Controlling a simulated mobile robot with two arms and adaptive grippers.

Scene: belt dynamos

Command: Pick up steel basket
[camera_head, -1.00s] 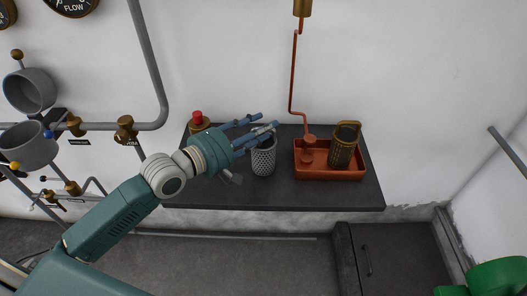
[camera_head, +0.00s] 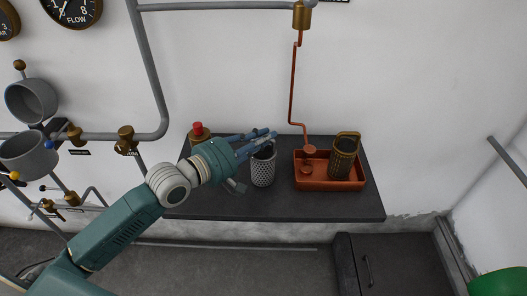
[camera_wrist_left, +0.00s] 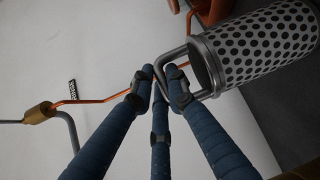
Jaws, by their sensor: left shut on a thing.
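The steel basket (camera_head: 263,172), a grey perforated cylinder with a handle, stands upright on the dark shelf, left of the red tray. My left gripper (camera_head: 270,138) is at the basket's top, its blue fingers shut on the handle. In the left wrist view, the basket (camera_wrist_left: 262,45) lies at the upper right, and its grey bent handle passes between the closed fingertips (camera_wrist_left: 162,85). The basket appears to rest on the shelf; I see no clear gap under it. My right gripper is out of view.
The dark shelf (camera_head: 290,207) carries a red tray (camera_head: 330,184) with a brass basket (camera_head: 343,158) in it. A red-topped brass piece (camera_head: 198,132) stands behind my left wrist. A copper pipe (camera_head: 293,85) runs down the wall. The shelf's front strip is clear.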

